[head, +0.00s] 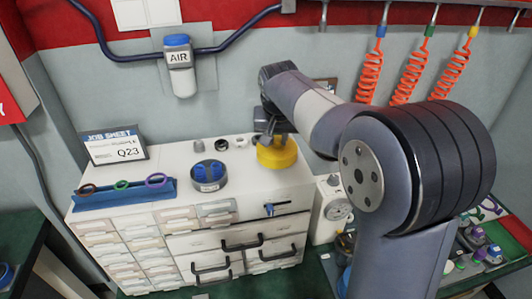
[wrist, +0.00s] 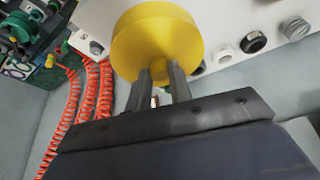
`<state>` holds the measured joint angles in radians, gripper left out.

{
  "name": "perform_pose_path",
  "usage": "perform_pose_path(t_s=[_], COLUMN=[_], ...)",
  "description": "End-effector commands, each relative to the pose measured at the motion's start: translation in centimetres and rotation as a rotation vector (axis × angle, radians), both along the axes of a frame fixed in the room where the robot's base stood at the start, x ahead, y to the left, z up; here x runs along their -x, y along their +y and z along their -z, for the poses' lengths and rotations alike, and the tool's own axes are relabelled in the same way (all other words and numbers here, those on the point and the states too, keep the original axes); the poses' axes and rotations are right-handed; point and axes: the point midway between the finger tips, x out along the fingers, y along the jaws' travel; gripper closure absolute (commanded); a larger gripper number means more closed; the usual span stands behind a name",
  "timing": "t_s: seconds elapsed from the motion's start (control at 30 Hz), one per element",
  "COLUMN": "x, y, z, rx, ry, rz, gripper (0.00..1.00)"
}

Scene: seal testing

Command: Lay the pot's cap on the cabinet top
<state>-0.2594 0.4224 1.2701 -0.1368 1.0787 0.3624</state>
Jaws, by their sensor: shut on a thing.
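The yellow round cap (head: 277,153) is at the back right part of the white cabinet top (head: 258,187). My gripper (head: 268,138) is above it. In the wrist view, my gripper (wrist: 159,82) is shut on a small knob on the yellow cap (wrist: 150,35). I cannot tell whether the cap's underside touches the cabinet top. A dark round pot (head: 209,177) with blue on its upper face and a pale label stands left of the cap, apart from it.
Small dark and white fittings (head: 221,144) stand behind the pot. A blue rack with coloured rings (head: 122,193) and a job sheet sign (head: 114,146) are at the left. Orange coiled hoses (head: 412,75) hang at the right. The cabinet top's front middle is clear.

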Motion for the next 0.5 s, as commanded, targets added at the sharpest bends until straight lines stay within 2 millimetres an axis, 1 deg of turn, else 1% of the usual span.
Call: perform_pose_path(t_s=[0.13, 0.3, 0.4, 0.5], x=[0.0, 0.0, 0.0, 0.0], y=[0.0, 0.0, 0.0, 0.0], z=[1.4, 3.8, 4.5, 4.6], rx=[0.001, 0.000, 0.001, 0.001], ry=[0.002, 0.002, 0.000, -0.001], rz=[0.000, 0.001, 0.001, 0.001], gripper=[1.00, 1.00, 1.00, 1.00])
